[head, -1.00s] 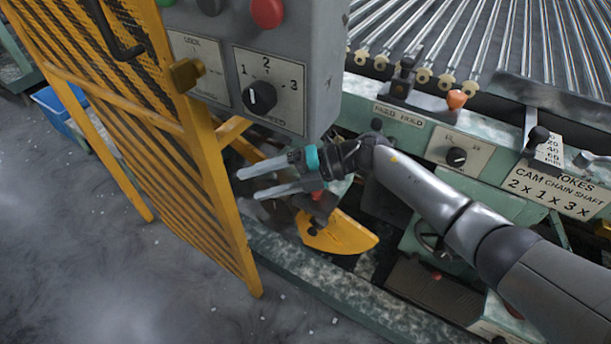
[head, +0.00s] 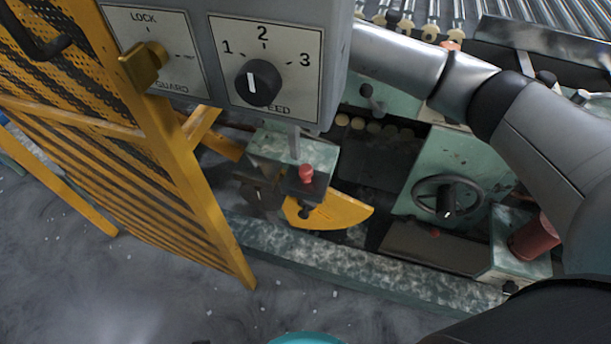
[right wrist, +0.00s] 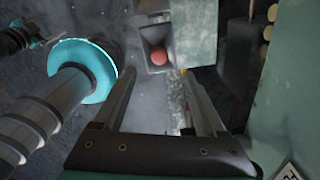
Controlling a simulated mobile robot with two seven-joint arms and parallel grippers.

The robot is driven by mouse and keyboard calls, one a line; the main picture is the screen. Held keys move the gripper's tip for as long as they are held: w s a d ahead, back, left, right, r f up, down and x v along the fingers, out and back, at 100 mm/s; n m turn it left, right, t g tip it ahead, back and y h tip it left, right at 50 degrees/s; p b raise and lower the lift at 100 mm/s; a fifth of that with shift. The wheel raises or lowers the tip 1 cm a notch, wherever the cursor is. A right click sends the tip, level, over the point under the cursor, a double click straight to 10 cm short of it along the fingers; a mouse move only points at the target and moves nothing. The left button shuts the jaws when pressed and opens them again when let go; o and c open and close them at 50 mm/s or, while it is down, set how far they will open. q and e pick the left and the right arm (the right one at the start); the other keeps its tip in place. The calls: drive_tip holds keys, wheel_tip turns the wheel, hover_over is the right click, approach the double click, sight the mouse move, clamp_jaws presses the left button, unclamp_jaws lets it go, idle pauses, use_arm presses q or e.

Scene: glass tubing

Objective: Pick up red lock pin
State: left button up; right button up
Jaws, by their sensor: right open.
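The red lock pin (head: 306,173) shows as a small red knob on a dark block in front of the yellow curved plate (head: 345,210). In the right wrist view the red knob (right wrist: 158,57) sits in a dark square recess, just beyond and between my fingertips. My right gripper (right wrist: 158,76) is open and empty, its two fingers apart. My left gripper is not in view.
The grey control box (head: 225,75) hangs close above the knob. The yellow mesh guard (head: 190,190) stands to the left. A handwheel (head: 445,198) and a red cylinder (head: 535,237) are at the right. Green machine rails (head: 350,262) run below; the floor at lower left is open.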

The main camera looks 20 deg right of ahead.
sight(306, 168)
wheel_tip(306, 168, down, 4)
drive_tip(key=shift+r+b, duration=0.2)
drive_tip(key=shift+b, duration=0.3)
drive_tip(key=shift+f+b, duration=0.5)
drive_tip(key=shift+f, duration=0.9)
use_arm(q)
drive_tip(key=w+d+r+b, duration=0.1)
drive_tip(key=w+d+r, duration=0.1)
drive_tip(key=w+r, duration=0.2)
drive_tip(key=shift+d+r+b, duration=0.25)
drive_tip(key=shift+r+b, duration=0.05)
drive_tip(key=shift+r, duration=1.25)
use_arm(e)
drive_tip(key=shift+s+f, duration=0.15)
drive_tip(key=shift+f, duration=1.75)
drive_tip(key=shift+d, duration=0.1)
clamp_jaws()
